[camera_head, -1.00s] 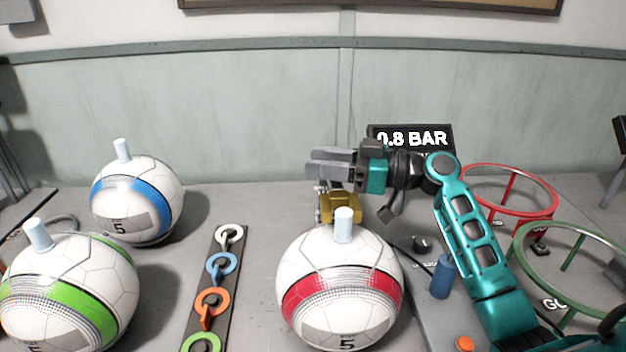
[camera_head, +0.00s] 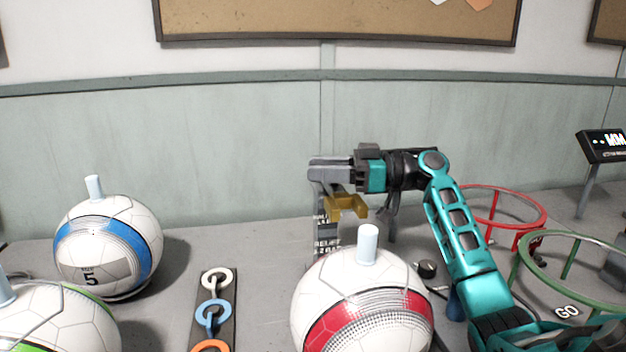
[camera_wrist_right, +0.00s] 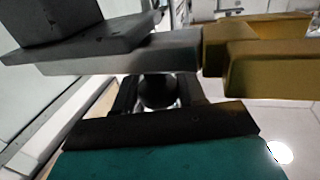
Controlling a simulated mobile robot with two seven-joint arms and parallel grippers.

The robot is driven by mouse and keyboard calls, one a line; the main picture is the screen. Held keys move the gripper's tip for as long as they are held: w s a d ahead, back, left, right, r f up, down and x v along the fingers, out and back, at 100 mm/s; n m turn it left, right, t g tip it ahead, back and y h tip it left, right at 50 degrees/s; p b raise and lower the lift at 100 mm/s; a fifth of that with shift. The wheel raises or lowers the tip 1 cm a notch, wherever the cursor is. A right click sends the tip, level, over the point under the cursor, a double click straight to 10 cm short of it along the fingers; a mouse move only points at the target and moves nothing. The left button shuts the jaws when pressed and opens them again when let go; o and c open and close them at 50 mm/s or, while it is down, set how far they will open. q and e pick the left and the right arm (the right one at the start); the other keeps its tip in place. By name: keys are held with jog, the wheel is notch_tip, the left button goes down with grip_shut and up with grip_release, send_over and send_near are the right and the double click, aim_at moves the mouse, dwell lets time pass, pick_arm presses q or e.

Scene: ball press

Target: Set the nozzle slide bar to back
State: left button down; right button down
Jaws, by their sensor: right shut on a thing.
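The brass forked nozzle piece (camera_head: 347,207) sits at the top of a grey labelled post (camera_head: 327,240) behind the red-banded ball. My right gripper (camera_head: 330,172) is at the grey part just above and behind the brass piece, shut on what looks like the nozzle slide bar. The exact grip is hard to see. In the right wrist view a grey bar (camera_wrist_right: 130,52) runs beside the brass piece (camera_wrist_right: 268,68). The red-banded ball (camera_head: 360,300) stands in front, with a pale plug (camera_head: 367,245) upright on top. My left gripper is not in view.
A blue-banded ball (camera_head: 108,245) and a green-banded ball (camera_head: 50,315) stand at the left. A strip with coloured rings (camera_head: 213,314) lies between the balls. A red hoop (camera_head: 505,192) and a green hoop (camera_head: 575,238) stand at the right. A dark knob (camera_head: 427,268) is near my arm.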

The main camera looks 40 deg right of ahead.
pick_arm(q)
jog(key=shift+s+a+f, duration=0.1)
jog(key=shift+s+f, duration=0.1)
pick_arm(e)
jog(key=shift+w+d, duration=0.1)
jog(key=shift+w, duration=0.05)
jog(key=c, duration=1.1)
grip_release()
jog(key=o, duration=0.4)
jog(key=shift+w, duration=0.1)
jog(key=shift+c, duration=0.2)
pick_arm(q)
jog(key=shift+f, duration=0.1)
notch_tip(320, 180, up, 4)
jog(key=p, duration=0.3)
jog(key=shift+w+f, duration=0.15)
pick_arm(e)
notch_tip(320, 180, up, 20)
